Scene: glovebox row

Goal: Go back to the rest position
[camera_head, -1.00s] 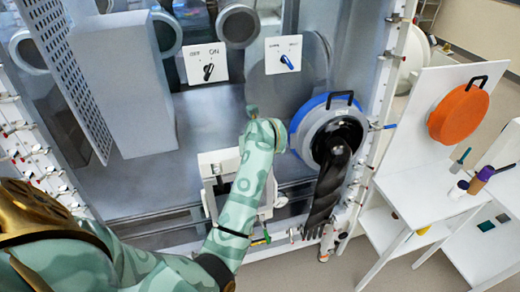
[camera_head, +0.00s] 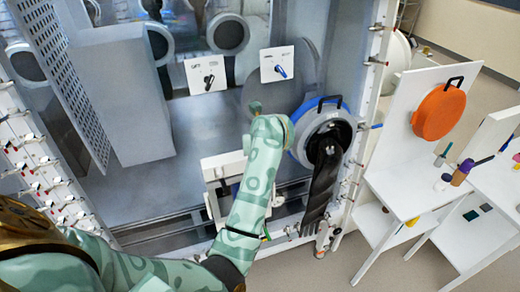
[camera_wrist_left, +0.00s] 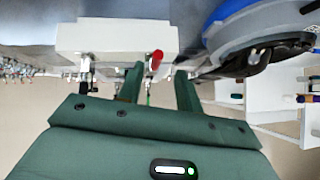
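My left arm (camera_head: 256,180), in a pale green patterned sleeve, comes in from the left in the head view. It reaches up in front of the glovebox, left of the round blue-rimmed port (camera_head: 322,128). The head view does not clearly show its gripper. In the left wrist view my left gripper (camera_wrist_left: 158,88) has its two dark green fingers apart, with no object held between them. A white box-like part (camera_wrist_left: 115,36) and a red-tipped piece (camera_wrist_left: 157,58) show beyond the fingers. The blue-rimmed port is at the upper right there. My right gripper is not in view.
A black glove (camera_head: 323,185) hangs from the port. A white table (camera_head: 405,192) stands at the right, with an orange round lid (camera_head: 438,110) on its upright panel. A grey block (camera_head: 125,105) is inside the glovebox. Floor (camera_head: 320,272) shows in front.

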